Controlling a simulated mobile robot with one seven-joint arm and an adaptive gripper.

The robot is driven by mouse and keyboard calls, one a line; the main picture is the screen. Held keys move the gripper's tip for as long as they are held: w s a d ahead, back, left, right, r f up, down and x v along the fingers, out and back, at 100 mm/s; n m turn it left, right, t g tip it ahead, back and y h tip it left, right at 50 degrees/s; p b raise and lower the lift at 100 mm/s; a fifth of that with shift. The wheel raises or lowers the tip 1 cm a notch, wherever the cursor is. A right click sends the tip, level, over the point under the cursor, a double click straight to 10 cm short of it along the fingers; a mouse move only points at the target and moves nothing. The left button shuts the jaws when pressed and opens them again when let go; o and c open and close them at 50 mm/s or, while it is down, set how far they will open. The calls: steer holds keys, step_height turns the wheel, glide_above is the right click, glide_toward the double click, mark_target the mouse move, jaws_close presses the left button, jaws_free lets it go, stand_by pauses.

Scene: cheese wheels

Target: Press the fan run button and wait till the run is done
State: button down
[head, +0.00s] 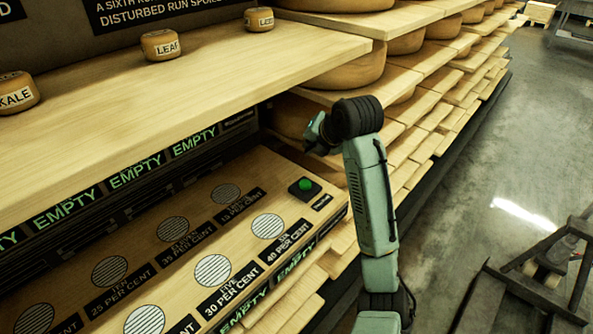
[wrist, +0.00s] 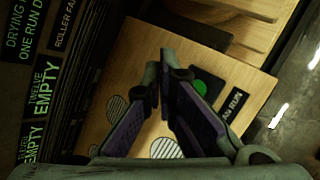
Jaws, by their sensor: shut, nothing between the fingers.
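The fan run button (head: 305,185) is a round green button on a dark square base. It sits at the right end of the lower wooden board (head: 330,197). In the wrist view the green button (wrist: 201,87) shows partly behind my right finger, beside a label reading "AN RUN". My gripper (head: 316,133) is up behind and above the button in the head view, apart from it. In the wrist view the fingertips of my gripper (wrist: 159,72) are together with nothing between them. I cannot tell the exact height of the tips above the board.
The lower board carries several striped circles (head: 212,270) with per cent labels, all bare. Green "EMPTY" displays (head: 135,174) line the edge behind. Small labelled cheeses (head: 160,45) stand on the upper shelf (head: 215,75), which overhangs. Cheese wheels (head: 350,72) fill the racks behind my arm.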

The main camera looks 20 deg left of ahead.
mark_target(308, 182)
steer(key=shift+w+a+r, duration=0.1)
steer(key=shift+w+a, duration=0.1)
stand_by(0.3)
step_height(308, 182, down, 9)
steer(key=b, duration=0.6)
stand_by(1.3)
steer(key=shift+f+b, duration=0.35)
steer(key=shift+b, duration=0.1)
